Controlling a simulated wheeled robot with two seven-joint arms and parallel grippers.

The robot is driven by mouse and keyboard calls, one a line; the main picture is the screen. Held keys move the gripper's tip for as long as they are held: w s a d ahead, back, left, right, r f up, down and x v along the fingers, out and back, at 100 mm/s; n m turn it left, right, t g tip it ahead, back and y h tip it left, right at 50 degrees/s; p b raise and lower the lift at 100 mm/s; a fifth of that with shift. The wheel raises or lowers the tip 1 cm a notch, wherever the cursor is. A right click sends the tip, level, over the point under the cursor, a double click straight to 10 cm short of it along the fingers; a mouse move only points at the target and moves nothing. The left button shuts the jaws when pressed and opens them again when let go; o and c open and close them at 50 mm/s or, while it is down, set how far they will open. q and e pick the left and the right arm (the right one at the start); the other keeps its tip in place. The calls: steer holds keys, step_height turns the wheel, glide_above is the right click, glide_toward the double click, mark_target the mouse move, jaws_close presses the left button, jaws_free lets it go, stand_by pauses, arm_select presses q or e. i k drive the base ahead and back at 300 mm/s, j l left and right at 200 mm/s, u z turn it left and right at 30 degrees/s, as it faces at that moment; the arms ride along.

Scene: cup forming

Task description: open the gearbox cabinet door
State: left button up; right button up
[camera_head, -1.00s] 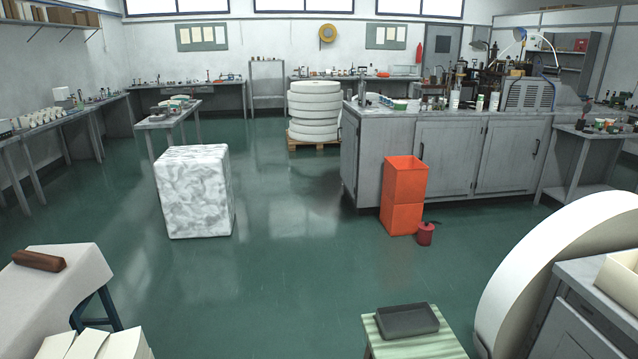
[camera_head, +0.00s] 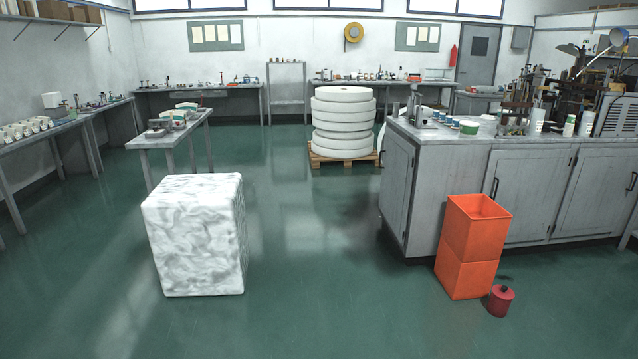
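A grey cabinet bench (camera_head: 462,183) stands at the right, with machinery on its top. Its front has grey doors, one (camera_head: 526,195) behind the orange bins and another (camera_head: 598,192) farther right, with dark upright handles. A further panel (camera_head: 397,185) is on its left end. All the doors that show look shut. I cannot tell which of them is the gearbox cabinet door. Neither of my grippers shows in the head view.
Two stacked orange bins (camera_head: 472,248) and a small red can (camera_head: 501,300) stand before the cabinet front. A white marbled block (camera_head: 196,236) stands at left centre. White rolls (camera_head: 342,125) sit on a pallet behind. The green floor (camera_head: 330,290) between is clear.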

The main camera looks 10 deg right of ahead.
mark_target(528, 183)
steer(key=i+l+z, duration=0.2)
steer(key=i+z, duration=0.15)
steer(key=i, duration=0.2)
steer(key=i+z, duration=0.35)
steer(key=i, duration=0.2)
steer(key=i+z, duration=0.35)
steer(key=i, duration=0.2)
steer(key=i+j+z, duration=0.35)
steer(key=i, duration=0.2)
steer(key=i+l+z, duration=0.1)
steer(key=i, duration=0.6)
steer(key=i+l+z, duration=0.1)
steer(key=i, duration=0.55)
